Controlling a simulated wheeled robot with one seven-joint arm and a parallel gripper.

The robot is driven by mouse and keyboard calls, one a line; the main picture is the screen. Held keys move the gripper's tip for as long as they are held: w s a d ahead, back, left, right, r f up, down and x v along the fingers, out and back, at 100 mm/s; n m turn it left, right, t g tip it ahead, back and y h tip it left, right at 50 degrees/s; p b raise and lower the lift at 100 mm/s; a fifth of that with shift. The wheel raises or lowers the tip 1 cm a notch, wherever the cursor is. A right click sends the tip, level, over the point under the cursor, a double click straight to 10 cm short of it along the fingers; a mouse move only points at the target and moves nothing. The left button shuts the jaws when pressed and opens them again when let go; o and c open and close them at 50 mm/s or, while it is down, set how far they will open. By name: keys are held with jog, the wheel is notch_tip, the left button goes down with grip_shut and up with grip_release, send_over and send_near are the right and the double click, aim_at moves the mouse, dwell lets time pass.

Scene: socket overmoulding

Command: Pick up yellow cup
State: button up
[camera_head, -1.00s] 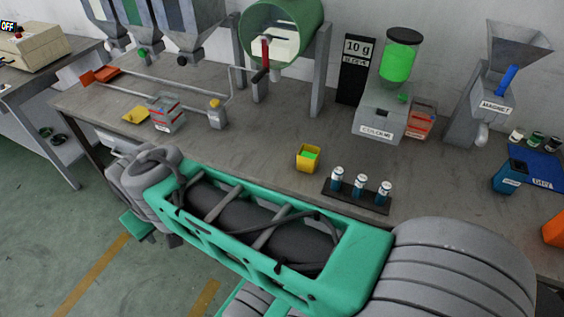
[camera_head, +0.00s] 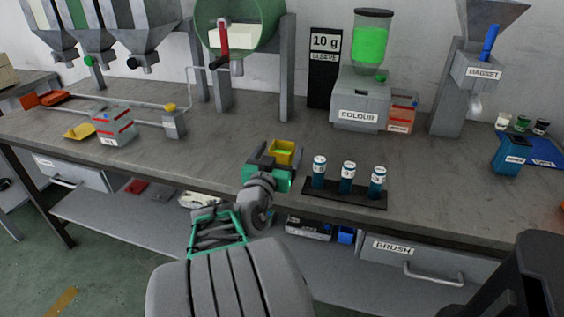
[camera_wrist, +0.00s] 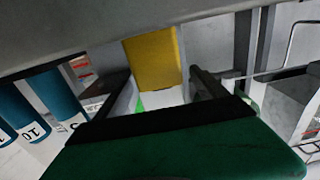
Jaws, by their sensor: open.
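The yellow cup (camera_head: 285,150) is a small square cup with green material inside, standing on the grey workbench (camera_head: 235,130) left of the vials. My gripper (camera_head: 268,168) is at the near side of the cup and hides its lower part in the head view. In the wrist view the cup's yellow wall (camera_wrist: 154,60) shows between the two dark fingers of my gripper (camera_wrist: 160,92), with a bit of green below it. The gripper is open. Whether a finger touches the cup cannot be told.
A dark rack with several blue vials (camera_head: 347,177) stands close to the right of the gripper. Behind are the COLOUR dispenser (camera_head: 360,105) and the MAGNET hopper (camera_head: 478,75). Drawers sit below the bench.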

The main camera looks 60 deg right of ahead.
jog(key=shift+w+d, duration=0.2)
jog(key=shift+d, duration=1.05)
jog(key=shift+c, duration=0.3)
jog(key=c, duration=1.4)
